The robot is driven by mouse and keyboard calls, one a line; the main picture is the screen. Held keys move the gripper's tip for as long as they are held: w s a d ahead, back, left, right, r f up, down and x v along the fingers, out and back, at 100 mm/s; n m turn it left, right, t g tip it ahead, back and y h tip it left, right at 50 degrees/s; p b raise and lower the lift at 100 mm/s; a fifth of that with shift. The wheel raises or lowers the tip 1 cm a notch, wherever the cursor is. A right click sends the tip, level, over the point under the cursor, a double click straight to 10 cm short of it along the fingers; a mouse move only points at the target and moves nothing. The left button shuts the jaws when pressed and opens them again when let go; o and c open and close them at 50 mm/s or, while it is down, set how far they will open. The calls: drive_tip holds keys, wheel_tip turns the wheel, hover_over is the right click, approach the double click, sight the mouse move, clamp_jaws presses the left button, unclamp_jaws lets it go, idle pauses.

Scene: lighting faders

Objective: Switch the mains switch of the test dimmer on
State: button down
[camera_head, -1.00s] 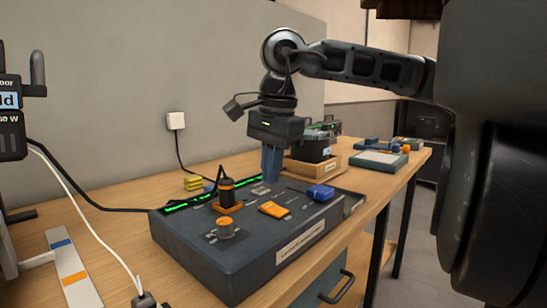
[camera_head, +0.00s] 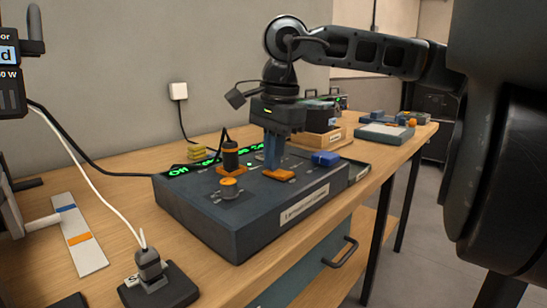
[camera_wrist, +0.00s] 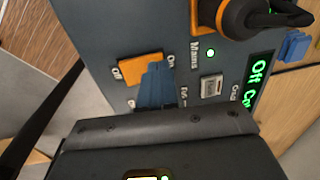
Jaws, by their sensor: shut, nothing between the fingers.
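The test dimmer (camera_head: 215,215) is a dark grey box on the wooden bench. Its orange mains switch (camera_head: 281,174) lies on the sloped top and also shows in the wrist view (camera_wrist: 138,67), with "Off" printed at its left end and "On" at its right. My gripper (camera_head: 273,167) is shut and empty, its blue fingers pointing down at the switch. In the wrist view the fingertips (camera_wrist: 157,70) overlap the On end and seem to touch it. They hide part of the switch, so its tilt is unclear. A small lamp (camera_wrist: 210,53) beside "Mains" glows green.
A black socket block (camera_head: 160,288) with a white cable lies at front left.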

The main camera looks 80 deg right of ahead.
drive_tip(key=shift+p, duration=0.3)
drive_tip(key=shift+s+a, duration=0.1)
drive_tip(key=shift+s, duration=0.1)
drive_tip(key=shift+s+a+r, duration=0.25)
drive_tip(key=shift+s+a, duration=0.05)
drive_tip(key=shift+s, duration=0.15)
